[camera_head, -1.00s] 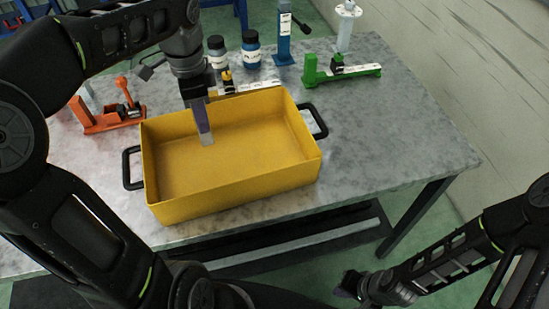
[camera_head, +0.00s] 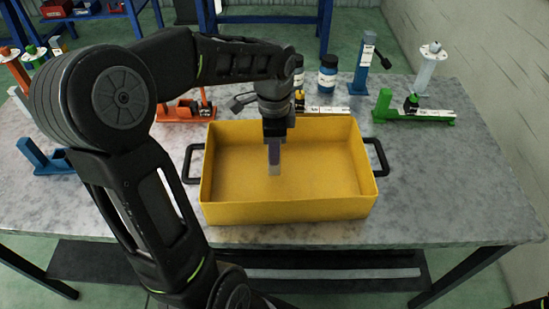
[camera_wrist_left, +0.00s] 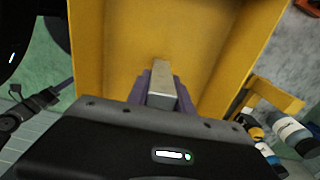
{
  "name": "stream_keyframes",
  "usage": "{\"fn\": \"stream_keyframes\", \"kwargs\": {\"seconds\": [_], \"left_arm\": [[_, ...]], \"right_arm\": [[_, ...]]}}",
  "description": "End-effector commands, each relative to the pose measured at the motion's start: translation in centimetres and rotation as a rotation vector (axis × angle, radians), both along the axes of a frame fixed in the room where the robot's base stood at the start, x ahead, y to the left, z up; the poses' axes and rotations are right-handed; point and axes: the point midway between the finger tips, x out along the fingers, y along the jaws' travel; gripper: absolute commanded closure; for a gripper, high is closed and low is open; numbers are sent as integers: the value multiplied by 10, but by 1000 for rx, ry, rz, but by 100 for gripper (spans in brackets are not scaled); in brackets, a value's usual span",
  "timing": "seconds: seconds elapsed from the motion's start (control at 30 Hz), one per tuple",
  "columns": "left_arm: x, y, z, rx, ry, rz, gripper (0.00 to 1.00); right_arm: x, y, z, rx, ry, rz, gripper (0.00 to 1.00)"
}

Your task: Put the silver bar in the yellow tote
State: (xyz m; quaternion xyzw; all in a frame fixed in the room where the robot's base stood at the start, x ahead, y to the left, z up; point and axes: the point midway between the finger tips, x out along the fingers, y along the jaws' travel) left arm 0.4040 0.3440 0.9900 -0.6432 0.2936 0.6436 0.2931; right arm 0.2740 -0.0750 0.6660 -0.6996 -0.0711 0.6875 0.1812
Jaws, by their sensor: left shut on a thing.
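The yellow tote (camera_head: 292,212) stands on the grey table with a black handle at each end. It looks empty inside. My left gripper (camera_head: 274,158) points down over the left middle part of the tote. It is shut on the silver bar (camera_head: 275,170), whose lower end shows below the purple fingers. In the left wrist view the silver bar (camera_wrist_left: 161,82) sticks out between the fingers (camera_wrist_left: 160,92), with the tote floor (camera_wrist_left: 160,35) beyond it. I cannot tell if the bar touches the floor.
An orange fixture (camera_head: 186,110) is behind left, a blue one (camera_head: 42,158) at far left. The table right of the tote is clear.

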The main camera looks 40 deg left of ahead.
Motion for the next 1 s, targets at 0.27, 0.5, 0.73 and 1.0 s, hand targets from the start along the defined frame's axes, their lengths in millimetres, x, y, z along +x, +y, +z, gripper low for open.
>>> {"fn": "stream_keyframes", "kwargs": {"seconds": [0.27,0.5,0.73,1.0], "left_arm": [[0,0,-2,0,0,1,100],[-1,0,-32,-1,3,1,100],[0,0,-37,0,-1,1,100],[0,0,-40,0,0,0,69]], "right_arm": [[0,0,0,0,0,0,100],[0,0,4,-1,1,-1,100],[-1,0,3,-1,1,-1,100],[0,0,1,-1,1,0,100]]}}
